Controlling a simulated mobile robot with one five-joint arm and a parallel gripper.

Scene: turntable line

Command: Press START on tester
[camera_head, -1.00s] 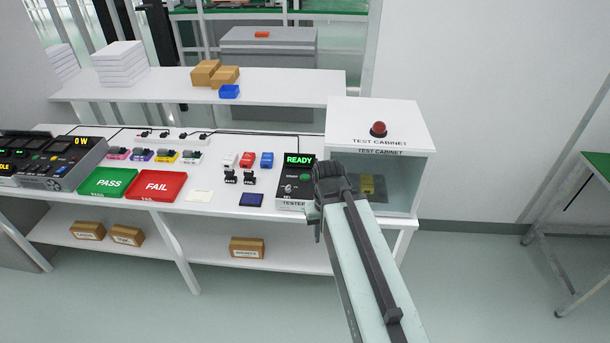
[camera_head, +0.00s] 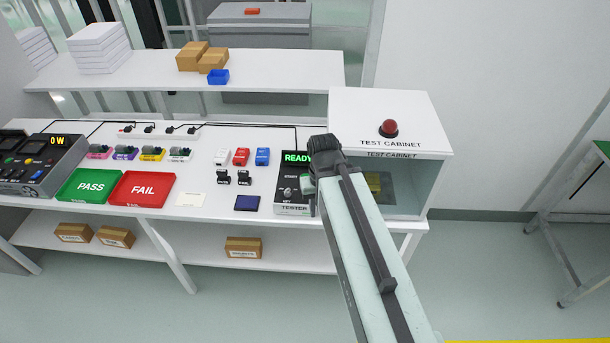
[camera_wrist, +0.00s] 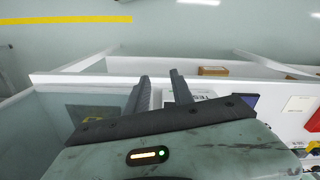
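The tester (camera_head: 292,207) is a dark box with a grey face on the bench, left of the test cabinet. Its green display reads READY, with the right end covered by my gripper. A small green patch shows on its right side beside my gripper; I cannot tell if this is the START button. My gripper (camera_head: 318,180) is over the tester's right edge in the head view; contact cannot be told. In the wrist view my two fingers (camera_wrist: 160,90) are apart with nothing between them, and part of the tester (camera_wrist: 197,96) shows just beyond the right finger.
The white test cabinet (camera_head: 345,107) with a red dome (camera_head: 389,128) stands close on the right. A dark blue pad (camera_head: 247,203), green PASS tray (camera_head: 88,186) and red FAIL tray (camera_head: 142,189) lie to the left. A raised shelf (camera_head: 150,74) runs behind.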

